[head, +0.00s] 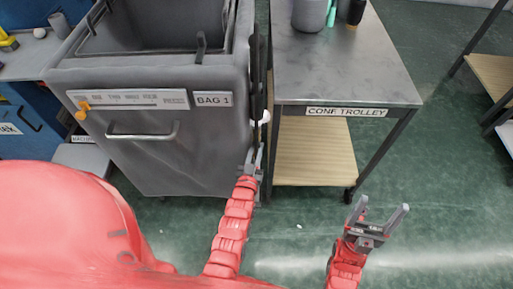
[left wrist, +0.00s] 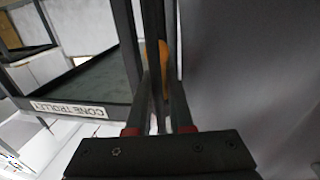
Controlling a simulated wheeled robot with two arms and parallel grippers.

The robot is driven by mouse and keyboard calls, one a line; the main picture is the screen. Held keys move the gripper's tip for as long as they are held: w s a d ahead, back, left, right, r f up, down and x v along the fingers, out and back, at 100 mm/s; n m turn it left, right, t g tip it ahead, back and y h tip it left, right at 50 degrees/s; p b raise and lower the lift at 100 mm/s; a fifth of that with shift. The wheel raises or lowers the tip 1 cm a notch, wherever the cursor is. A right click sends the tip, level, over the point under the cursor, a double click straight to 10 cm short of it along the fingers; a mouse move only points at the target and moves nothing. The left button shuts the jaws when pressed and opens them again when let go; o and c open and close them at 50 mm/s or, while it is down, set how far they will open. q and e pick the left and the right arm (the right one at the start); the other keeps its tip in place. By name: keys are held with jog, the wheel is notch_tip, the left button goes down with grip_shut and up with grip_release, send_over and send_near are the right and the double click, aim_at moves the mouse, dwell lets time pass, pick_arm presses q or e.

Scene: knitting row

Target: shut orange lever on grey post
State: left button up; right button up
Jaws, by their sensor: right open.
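In the left wrist view an orange piece (left wrist: 163,55), seemingly the lever, shows just beyond my left fingertips, beside a dark upright post (left wrist: 152,22). Its full shape and its angle cannot be told. In the head view a dark upright (head: 257,95) stands between the bin and the trolley; no orange shows on it there. My left gripper (head: 254,158) is at the foot of this upright. In the left wrist view its fingers (left wrist: 159,78) look apart, with a narrow gap. My right gripper (head: 383,212) is open and empty, over the floor in front of the trolley.
A grey bin labelled BAG 1 (head: 160,150) stands at left, with an orange knob (head: 81,110) on its panel. The CONE TROLLEY (head: 345,75) stands close on the right of the upright, bearing a few containers. Green floor (head: 440,190) is free at right.

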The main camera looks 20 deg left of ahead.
pick_arm(q)
grip_shut()
dwell(1.1)
jog(key=shift+n, duration=0.3)
jog(key=n+b, duration=0.2)
jog(key=shift+w+d+n+t, duration=0.15)
jog(key=shift+d+n+t, duration=0.15)
jog(key=shift+d+n, duration=0.1)
jog(key=shift+w+d+r+n+t+y+b, duration=0.25)
jog(key=shift+r+n+y+b, duration=0.35)
jog(key=shift+n+b, duration=1.7)
jog(key=shift+s+d+r+n+y+b, duration=0.1)
jog(key=shift+d+r+n+y+b, duration=0.65)
jog(key=shift+n, duration=2.5)
jog(key=shift+w+a+r+n+t+y+b, duration=0.15)
jog(key=shift+n+y+b, duration=0.5)
jog(key=shift+n+b, duration=1.95)
jog(key=shift+d+n, duration=0.1)
jog(key=shift+n, duration=0.25)
